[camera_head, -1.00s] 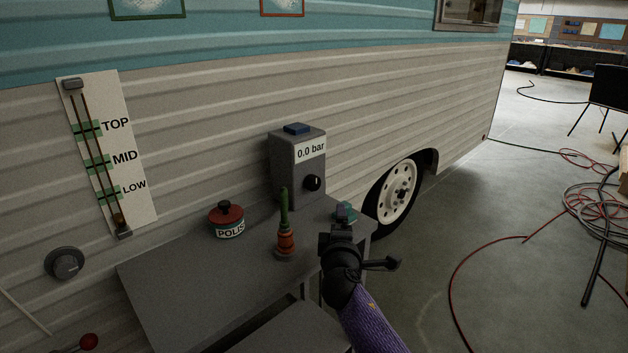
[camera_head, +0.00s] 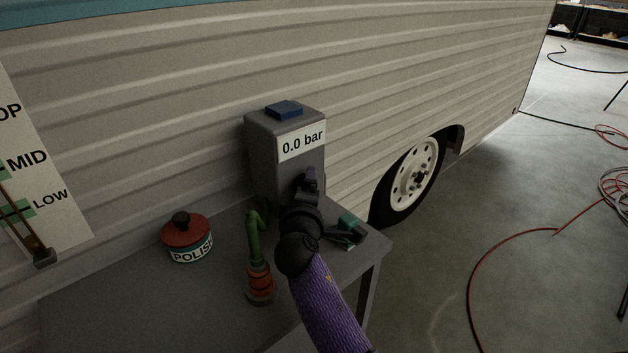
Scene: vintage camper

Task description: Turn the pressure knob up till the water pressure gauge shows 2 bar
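The grey pressure box (camera_head: 262,150) stands at the back of the grey table against the camper wall. Its white gauge label (camera_head: 302,141) reads 0.0 bar, and a blue block (camera_head: 284,110) sits on its top. My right gripper (camera_head: 309,181), on the purple-sleeved arm, is at the lower front of the box. It covers the place of the black pressure knob, so the knob is hidden. I cannot tell whether the fingers are open, shut or touching the knob. My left gripper is out of view.
On the table (camera_head: 130,305), a red-lidded polish tin (camera_head: 187,238) stands left of the arm. A green-and-orange tool (camera_head: 257,260) stands close beside the arm. A small teal-topped item (camera_head: 348,222) lies right of the gripper. A level gauge board (camera_head: 40,190) is on the wall.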

